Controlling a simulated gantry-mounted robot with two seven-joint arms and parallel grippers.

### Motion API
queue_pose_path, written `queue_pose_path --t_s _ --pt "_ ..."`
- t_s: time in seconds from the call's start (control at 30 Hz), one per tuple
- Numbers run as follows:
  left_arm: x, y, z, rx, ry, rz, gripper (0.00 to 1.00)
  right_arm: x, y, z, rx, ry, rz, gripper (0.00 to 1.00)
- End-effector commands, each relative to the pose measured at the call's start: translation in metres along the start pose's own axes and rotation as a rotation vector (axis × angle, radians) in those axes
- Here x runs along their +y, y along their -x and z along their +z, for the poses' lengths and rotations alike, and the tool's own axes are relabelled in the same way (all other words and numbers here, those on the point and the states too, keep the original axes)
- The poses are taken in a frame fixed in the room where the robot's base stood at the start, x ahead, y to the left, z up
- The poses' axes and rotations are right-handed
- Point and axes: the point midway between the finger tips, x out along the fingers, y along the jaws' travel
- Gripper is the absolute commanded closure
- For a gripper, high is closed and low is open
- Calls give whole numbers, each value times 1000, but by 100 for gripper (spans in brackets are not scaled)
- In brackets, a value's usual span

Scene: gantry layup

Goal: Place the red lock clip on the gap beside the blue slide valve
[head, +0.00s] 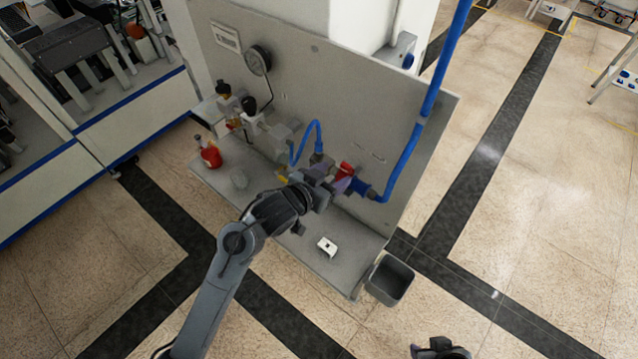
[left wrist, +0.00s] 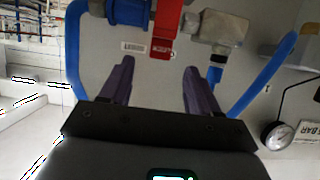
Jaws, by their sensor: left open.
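My left gripper (head: 330,187) is open in front of the upright panel, at the row of fittings. In the left wrist view its two fingers (left wrist: 159,66) stand apart with nothing between them. A red piece with a small label (left wrist: 164,32), seemingly the red lock clip, sits just beyond the fingertips, beside a blue cylindrical fitting (left wrist: 128,11), seemingly the slide valve. The red piece also shows in the head view (head: 345,169), partly behind the gripper. No clear gap shows between red piece and blue fitting. A dark part (head: 440,349) at the bottom edge may be my right gripper.
A blue hose (head: 408,150) rises right of the gripper; a blue loop (head: 306,140) stands left. A gauge (head: 258,60) is on the panel. A red object (head: 210,155) and small white block (head: 327,246) rest on the shelf (head: 290,245). A grey bin (head: 390,280) hangs at its right end.

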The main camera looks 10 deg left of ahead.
Motion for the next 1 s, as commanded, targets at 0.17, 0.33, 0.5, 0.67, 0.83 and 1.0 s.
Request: queue_pose_path --t_s 0.17,0.33,0.5,0.67,0.83,1.0 --pt "0 29 0 1 -2 -1 39 0 -1 0 0 2 1 57" --pt "0 45 0 0 -1 0 39 2 -1 1 -1 7 5 57" --pt "-2 54 9 -18 5 -15 39 2 -1 1 -2 9 7 57" --pt "-10 76 56 -121 39 -95 39 2 -1 1 -2 8 7 57" --pt "-17 133 142 -346 104 -215 39 2 -1 1 -2 7 6 57" --pt "-10 207 216 -597 176 -283 39 1 -1 1 -2 4 4 57"
